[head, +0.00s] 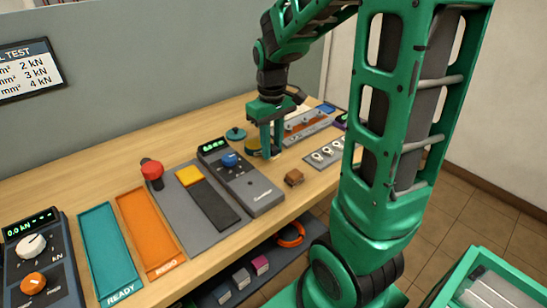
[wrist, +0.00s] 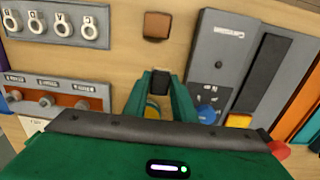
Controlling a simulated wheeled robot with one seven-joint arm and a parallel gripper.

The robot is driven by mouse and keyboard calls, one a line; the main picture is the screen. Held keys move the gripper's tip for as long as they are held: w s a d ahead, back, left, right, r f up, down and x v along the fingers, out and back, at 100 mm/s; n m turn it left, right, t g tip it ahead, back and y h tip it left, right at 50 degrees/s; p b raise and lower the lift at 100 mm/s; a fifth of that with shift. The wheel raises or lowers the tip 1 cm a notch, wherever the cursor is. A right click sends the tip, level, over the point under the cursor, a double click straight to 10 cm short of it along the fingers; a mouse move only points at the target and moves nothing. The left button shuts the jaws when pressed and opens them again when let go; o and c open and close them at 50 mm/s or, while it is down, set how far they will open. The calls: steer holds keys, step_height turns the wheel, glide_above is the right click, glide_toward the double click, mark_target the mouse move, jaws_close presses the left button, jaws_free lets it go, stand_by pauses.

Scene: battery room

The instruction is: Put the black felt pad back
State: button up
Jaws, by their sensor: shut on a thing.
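I cannot tell whether the pad touches anything below.
A grey meter with a blue knob (head: 240,175) lies left of my gripper. A brown block (head: 294,178) sits near the front edge. A plate with white rings (head: 325,153) and a row of knobs (head: 306,124) stand to the right. A teal round thing (head: 236,133) lies behind.

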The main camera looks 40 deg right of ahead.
mark_target(275, 166)
steer(key=shift+w+d+f, duration=0.2)
steer(key=shift+d+f, duration=0.25)
steer(key=shift+d, duration=0.25)
steer(key=shift+f, duration=2.05)
steer(key=shift+f, duration=0.1)
steer(key=o, duration=1)
